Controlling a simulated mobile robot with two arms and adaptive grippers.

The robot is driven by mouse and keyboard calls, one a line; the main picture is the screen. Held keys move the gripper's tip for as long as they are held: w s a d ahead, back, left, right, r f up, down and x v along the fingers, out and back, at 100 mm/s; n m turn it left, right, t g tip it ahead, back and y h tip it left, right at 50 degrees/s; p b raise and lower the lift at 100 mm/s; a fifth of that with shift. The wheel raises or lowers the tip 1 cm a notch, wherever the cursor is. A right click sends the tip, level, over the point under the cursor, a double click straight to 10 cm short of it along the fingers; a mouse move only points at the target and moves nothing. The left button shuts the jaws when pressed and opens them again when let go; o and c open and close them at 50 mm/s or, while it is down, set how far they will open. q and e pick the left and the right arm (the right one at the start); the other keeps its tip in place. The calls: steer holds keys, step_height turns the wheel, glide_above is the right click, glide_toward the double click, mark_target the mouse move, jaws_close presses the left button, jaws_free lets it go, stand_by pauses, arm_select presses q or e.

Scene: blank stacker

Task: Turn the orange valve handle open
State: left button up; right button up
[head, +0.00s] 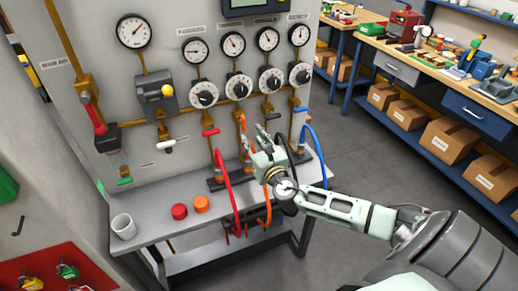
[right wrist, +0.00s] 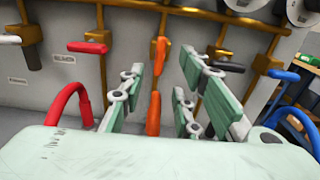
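The orange valve handle (head: 242,124) is on a brass pipe of the grey panel, in a row of coloured handles. In the right wrist view the orange handle (right wrist: 160,54) stands upright, roughly in the middle between my fingers and beyond their tips. An orange hose end (right wrist: 154,113) shows below it. My right gripper (head: 264,138) is in front of the panel, just right of and below the handle. In the right wrist view the gripper (right wrist: 162,72) is open, with nothing between its fingers. I see no contact with the handle. My left gripper is not in view.
A red handle (right wrist: 88,47) is left of the orange one; a black handle (right wrist: 226,65) and a blue handle (right wrist: 308,60) are right. A red hose (head: 225,185) and a blue hose (head: 320,150) loop nearby. A white cup (head: 123,227) stands on the bench (head: 165,222).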

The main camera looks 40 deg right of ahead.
steer(key=v, duration=0.5)
steer(key=shift+s+a, duration=0.1)
steer(key=shift+s, duration=0.25)
